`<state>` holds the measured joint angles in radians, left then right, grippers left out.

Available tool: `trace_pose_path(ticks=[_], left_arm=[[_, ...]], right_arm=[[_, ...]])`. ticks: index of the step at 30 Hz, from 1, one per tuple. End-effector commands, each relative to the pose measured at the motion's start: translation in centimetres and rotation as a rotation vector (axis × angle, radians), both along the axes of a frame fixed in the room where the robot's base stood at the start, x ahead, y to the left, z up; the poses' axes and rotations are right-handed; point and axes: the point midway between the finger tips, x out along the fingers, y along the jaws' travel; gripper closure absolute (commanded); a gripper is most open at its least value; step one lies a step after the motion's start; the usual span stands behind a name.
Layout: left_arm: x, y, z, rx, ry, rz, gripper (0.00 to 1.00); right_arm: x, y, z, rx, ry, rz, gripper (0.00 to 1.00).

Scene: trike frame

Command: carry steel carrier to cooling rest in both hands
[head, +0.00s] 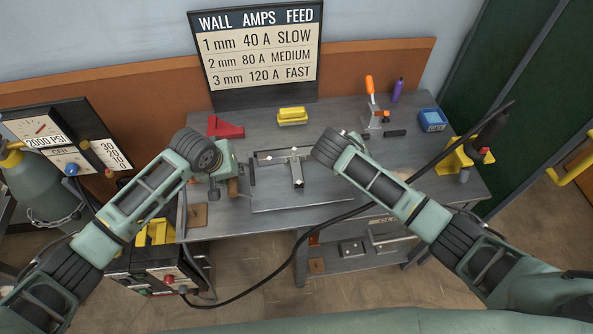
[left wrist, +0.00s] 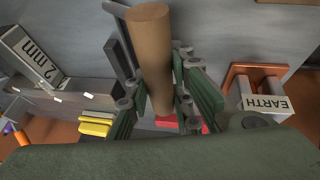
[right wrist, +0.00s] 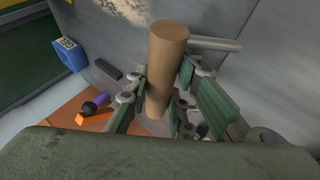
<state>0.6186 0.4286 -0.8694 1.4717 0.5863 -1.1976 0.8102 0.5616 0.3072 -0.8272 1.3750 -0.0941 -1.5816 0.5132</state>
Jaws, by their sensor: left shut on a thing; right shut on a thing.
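The steel carrier (head: 300,196) appears as a flat grey plate near the middle of the bench, with a T-shaped steel tube piece (head: 297,172) on it. My left gripper (left wrist: 157,85) is shut around a brown cylindrical handle (left wrist: 150,45); this handle also shows at the left in the head view (head: 233,187). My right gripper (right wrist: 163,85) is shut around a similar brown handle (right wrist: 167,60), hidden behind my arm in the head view. I cannot tell whether the carrier is clear of the bench. I cannot identify the cooling rest with certainty.
A red block (head: 225,127) and yellow block (head: 292,116) stand behind the carrier. An orange-handled clamp (head: 371,105) and blue box (head: 432,120) stand at the back right. A yellow stand (head: 452,162) is at the right end. A black cable (head: 345,213) crosses the bench front.

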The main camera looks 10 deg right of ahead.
Motion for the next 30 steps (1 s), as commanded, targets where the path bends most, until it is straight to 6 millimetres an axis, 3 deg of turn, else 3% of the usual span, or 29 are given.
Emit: trace_pose_path(ticks=[20,30], left_arm=[[0.2,-0.1,0.5,-0.002,-0.007,-0.004,1.00],[0.2,-0.1,2.3,-0.002,-0.006,-0.004,1.00]], right_arm=[[0.2,0.0,0.4,0.001,-0.008,-0.003,1.00],[0.2,-0.1,2.3,-0.001,-0.009,-0.004,1.00]])
